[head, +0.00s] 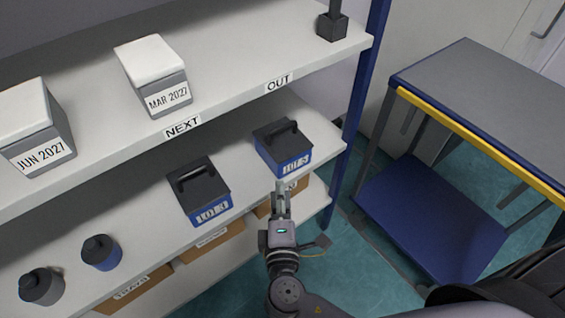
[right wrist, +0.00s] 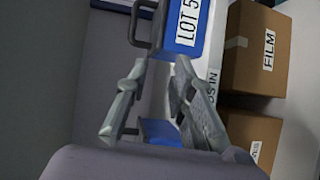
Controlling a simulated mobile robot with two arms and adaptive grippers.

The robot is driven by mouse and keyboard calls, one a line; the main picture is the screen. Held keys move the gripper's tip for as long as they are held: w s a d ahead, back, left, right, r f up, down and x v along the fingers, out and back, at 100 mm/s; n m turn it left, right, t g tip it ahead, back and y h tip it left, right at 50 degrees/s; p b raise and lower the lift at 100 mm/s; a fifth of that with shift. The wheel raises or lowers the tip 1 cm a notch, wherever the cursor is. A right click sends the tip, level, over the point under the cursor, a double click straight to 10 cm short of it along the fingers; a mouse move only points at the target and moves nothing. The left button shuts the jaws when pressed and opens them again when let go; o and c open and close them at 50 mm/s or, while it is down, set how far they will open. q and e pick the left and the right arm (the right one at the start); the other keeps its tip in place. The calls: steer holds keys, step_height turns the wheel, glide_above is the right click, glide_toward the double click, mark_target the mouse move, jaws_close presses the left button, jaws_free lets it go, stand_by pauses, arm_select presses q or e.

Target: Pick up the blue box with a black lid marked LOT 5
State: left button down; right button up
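The blue box with a black lid (head: 283,148) stands at the right end of the middle shelf, its top handle upright. Its label is too small to read in the head view; the right wrist view shows the blue box (right wrist: 187,48) marked LOT 5, turned sideways. My right gripper (head: 281,186) is in front of this box, just below its label side. Its fingers (right wrist: 160,64) are apart with nothing between them, and the box lies beyond the fingertips. My left gripper is not in view.
A similar blue box (head: 203,192) stands to the left on the same shelf, beside dark bottles (head: 101,252). Cardboard boxes (right wrist: 257,48) sit below. The upper shelf holds dated boxes (head: 153,75). A blue post (head: 358,105) and a cart (head: 480,100) stand right.

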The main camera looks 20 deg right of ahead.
step_height(320, 180, up, 4)
steer(key=f+t, duration=0.1)
glide_toward(283, 142)
steer(key=shift+h, duration=0.3)
steer(key=w+r, duration=0.1)
steer(key=w, duration=0.1)
steer(key=w+r, duration=0.2)
steer(key=shift+d+r, duration=0.25)
steer(key=shift+x, duration=0.9)
steer(key=x, duration=0.4)
steer(key=shift+d, duration=0.1)
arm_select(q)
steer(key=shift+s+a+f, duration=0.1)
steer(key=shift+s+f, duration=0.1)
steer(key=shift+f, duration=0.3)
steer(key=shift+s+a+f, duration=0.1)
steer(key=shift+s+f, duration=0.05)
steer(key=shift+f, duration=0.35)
arm_select(e)
steer(key=shift+w, duration=0.1)
steer(key=shift+r, duration=0.1)
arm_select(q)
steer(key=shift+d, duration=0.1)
arm_select(e)
jaws_close()
